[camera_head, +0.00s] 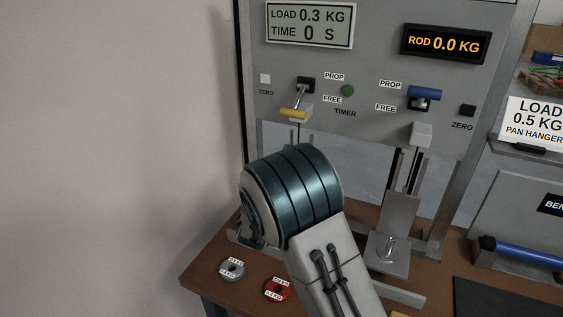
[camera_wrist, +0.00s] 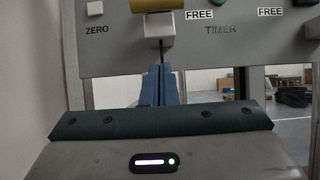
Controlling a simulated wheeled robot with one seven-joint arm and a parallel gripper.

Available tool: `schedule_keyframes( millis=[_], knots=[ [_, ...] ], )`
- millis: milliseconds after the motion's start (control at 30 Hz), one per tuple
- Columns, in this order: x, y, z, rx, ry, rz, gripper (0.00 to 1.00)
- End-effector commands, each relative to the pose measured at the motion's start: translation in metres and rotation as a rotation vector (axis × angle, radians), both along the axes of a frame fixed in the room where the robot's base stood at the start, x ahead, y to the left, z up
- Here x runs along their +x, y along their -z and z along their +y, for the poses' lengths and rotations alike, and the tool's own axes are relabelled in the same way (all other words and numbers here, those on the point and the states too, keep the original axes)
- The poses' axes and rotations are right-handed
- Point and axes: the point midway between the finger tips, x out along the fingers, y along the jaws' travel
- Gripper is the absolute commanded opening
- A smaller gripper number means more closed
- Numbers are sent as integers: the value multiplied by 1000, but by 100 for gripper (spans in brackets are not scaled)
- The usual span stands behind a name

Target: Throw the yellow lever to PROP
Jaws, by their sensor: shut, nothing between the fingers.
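The yellow lever (camera_head: 294,113) is on the grey panel at the left. Its handle hangs low, beside the FREE label (camera_head: 332,99) and below the PROP label (camera_head: 334,76). In the wrist view the yellow handle (camera_wrist: 158,5) is cut off by the top edge, with a pale block (camera_wrist: 160,30) just beneath it. My gripper (camera_wrist: 158,70) shows there with its blue fingers together and empty, below the block and handle. I cannot tell whether the fingertips touch the block. In the head view my arm hides most of the gripper.
A blue lever (camera_head: 425,93) sits to the right on the same panel, near its own PROP and FREE labels. A green timer button (camera_head: 347,90) lies between the levers. A grey weight (camera_head: 231,270) and a red weight (camera_head: 277,289) lie on the bench.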

Motion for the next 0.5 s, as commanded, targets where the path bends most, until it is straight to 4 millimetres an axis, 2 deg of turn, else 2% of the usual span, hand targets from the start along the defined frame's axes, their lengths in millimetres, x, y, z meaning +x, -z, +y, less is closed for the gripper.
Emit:
schedule_keyframes(
  millis=[33, 200, 333, 500],
  knots=[
    [9, -9, -4, 1, 3, -1, 0],
    [37, -27, -15, 2, 3, -1, 0],
    [29, -48, -11, 3, -2, 0, 0],
    [25, -60, -9, 2, 0, 1, 0]
  ],
)
